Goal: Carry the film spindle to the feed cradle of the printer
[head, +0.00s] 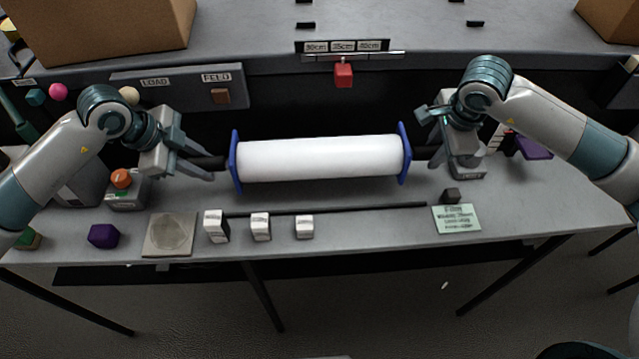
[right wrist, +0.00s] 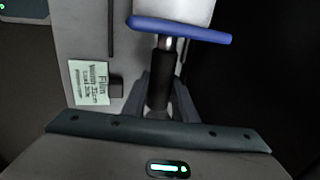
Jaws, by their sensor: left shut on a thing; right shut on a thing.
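The film spindle (head: 320,158) is a white roll with blue end flanges and dark shaft ends. It hangs roughly level above the grey table in the head view, its right end slightly higher. My left gripper (head: 207,164) is shut on its left shaft end. My right gripper (head: 432,158) is shut on its right shaft end. The right wrist view shows the dark shaft (right wrist: 161,80) between the fingers, with the blue flange (right wrist: 180,29) just beyond. A panel at the back left is labelled LOAD and FEED (head: 216,78). I cannot make out the feed cradle for certain.
The grey table (head: 360,222) holds small white blocks (head: 260,226), a black rod (head: 330,209), a green note (head: 456,218), a purple block (head: 103,236) and a square plate (head: 170,234). A red block (head: 343,74) hangs below the size labels. Cardboard boxes (head: 110,30) stand on the upper surface.

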